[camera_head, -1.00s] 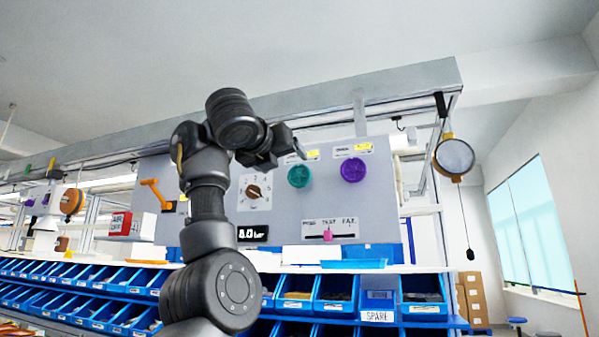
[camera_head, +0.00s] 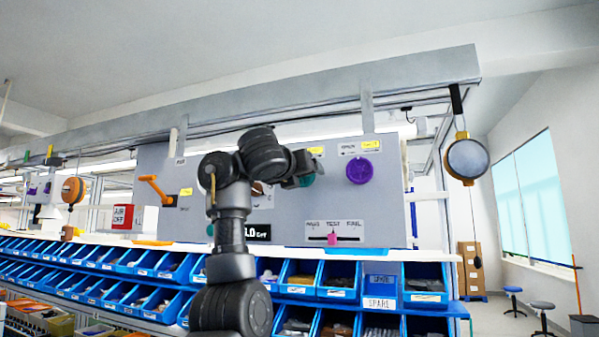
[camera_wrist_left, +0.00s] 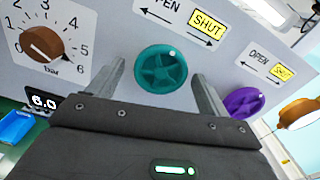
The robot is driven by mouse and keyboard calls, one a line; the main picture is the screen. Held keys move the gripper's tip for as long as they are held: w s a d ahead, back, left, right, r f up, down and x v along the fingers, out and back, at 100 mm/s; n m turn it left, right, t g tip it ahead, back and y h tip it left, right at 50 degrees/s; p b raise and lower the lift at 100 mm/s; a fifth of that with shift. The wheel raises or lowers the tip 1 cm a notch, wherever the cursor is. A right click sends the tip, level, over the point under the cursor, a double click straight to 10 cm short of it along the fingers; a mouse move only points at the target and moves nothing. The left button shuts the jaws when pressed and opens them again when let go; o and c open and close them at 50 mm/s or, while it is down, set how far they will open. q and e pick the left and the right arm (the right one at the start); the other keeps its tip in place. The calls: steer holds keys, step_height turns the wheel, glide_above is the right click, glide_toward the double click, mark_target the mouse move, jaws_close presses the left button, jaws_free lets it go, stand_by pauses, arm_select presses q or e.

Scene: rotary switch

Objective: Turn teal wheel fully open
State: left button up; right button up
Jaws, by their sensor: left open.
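The teal wheel (camera_wrist_left: 161,71) is mounted on the grey panel, with an OPEN/SHUT label above it in the left wrist view. In the head view only a sliver of the teal wheel (camera_head: 308,180) shows behind my left gripper (camera_head: 303,168). In the left wrist view my left gripper (camera_wrist_left: 160,82) is open, with one finger on each side of the wheel in the picture. I cannot tell whether the fingers touch it. My right gripper is not in view.
A purple wheel (camera_head: 361,171) sits to the right and a brown rotary knob (camera_wrist_left: 41,43) to the left. An orange lever (camera_head: 155,188) is further left. A slider with a pink knob (camera_head: 332,238) is below. Blue bins (camera_head: 338,277) line the shelf underneath.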

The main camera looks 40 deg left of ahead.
arm_select(q)
steer(key=shift+c, duration=0.3)
steer(key=shift+s, duration=0.1)
steer(key=c, duration=0.9)
steer(key=shift+c, duration=0.2)
